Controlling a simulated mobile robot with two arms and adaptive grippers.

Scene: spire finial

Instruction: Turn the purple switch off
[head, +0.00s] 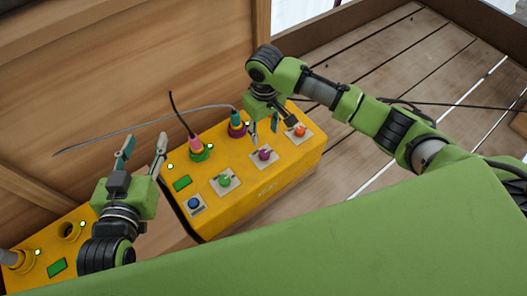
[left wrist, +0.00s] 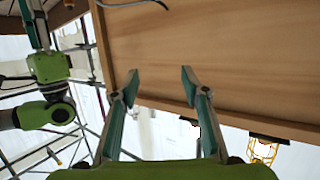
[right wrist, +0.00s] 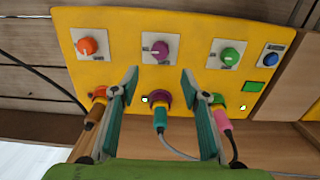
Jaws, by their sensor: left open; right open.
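The purple switch (head: 264,154) is a round knob on a pale square plate, on the sloped face of a yellow control box (head: 245,190). In the right wrist view the purple switch (right wrist: 160,50) is at the upper middle, beyond my fingertips; I cannot tell its setting. My right gripper (head: 272,126) is open and empty above the box, apart from the knob. Its fingers (right wrist: 158,80) frame a purple socket (right wrist: 158,99) with a teal plug. My left gripper (head: 145,142) is open and empty left of the box, by the wooden wall; the left wrist view shows it empty too (left wrist: 159,76).
An orange knob (head: 300,131) and a green knob (head: 225,180) flank the purple switch, with a blue button (head: 194,204) further left. Plugs with cables stand along the box's back edge. A second yellow box (head: 35,252) is at lower left. Wooden planks (head: 400,60) lie beyond.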

